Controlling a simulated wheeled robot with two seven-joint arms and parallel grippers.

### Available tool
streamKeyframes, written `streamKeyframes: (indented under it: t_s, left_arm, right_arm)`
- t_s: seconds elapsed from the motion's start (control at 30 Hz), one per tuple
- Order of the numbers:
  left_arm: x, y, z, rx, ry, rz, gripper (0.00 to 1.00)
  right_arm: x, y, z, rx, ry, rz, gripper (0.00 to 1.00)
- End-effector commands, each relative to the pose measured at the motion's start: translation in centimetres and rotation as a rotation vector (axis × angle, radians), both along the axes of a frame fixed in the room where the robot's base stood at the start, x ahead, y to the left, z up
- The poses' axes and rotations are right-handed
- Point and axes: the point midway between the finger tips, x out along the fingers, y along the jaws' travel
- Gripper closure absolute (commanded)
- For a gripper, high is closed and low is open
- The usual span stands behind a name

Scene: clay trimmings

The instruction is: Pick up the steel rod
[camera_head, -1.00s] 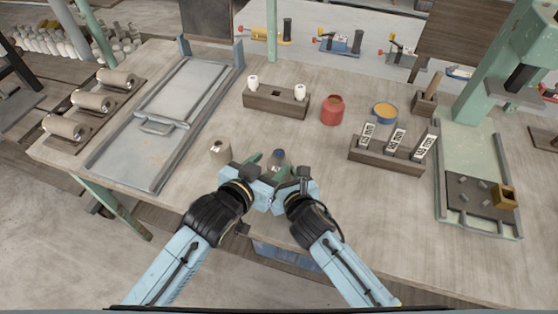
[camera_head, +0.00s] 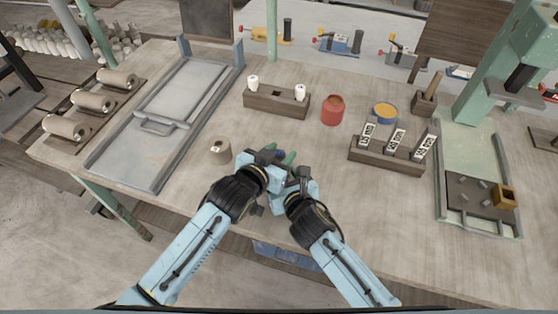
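I cannot make out a thing that is surely the steel rod. Several small grey pegs (camera_head: 484,184) stand on a dark plate at the right, too small to identify. My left gripper (camera_head: 280,157) is over the front middle of the table, with green showing at its tip. My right gripper (camera_head: 297,174) is close beside it, slightly nearer and to the right. The two grippers overlap in the picture and hide the table between them. Whether their fingers are open or shut, or hold something, is hidden.
A block with labelled pieces (camera_head: 386,158) is to the right. A grey frame (camera_head: 160,184) lies left.

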Motion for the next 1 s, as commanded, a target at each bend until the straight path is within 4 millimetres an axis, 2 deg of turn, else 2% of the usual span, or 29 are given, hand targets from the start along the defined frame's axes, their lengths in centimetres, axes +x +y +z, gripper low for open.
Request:
streamKeyframes:
  t_s: [0.03, 0.3, 0.57, 0.67, 1.0]
  left_arm:
    - [0.0, 0.0, 0.0, 0.0, 0.0, 0.0, 0.67]
    - [0.0, 0.0, 0.1, -0.001, -0.002, 0.0, 1.0]
    - [0.0, 0.0, 0.5, -0.001, -0.003, 0.0, 1.0]
    - [0.1, 0.0, 1.8, -0.003, -0.007, 0.0, 1.0]
    - [0.1, 0.0, 8.4, -0.004, -0.008, 0.0, 1.0]
  right_arm:
    - [0.0, 0.0, 0.0, 0.0, 0.0, 0.0, 0.76]
    - [0.0, 0.0, 0.0, 0.0, 0.0, 0.0, 0.76]
    - [0.0, 0.0, 0.0, 0.0, 0.0, 0.0, 0.76]
    - [0.0, 0.0, 0.0, 0.0, 0.001, 0.0, 0.76]
    - [0.0, 0.0, -0.1, -0.001, 0.002, 0.0, 0.76]
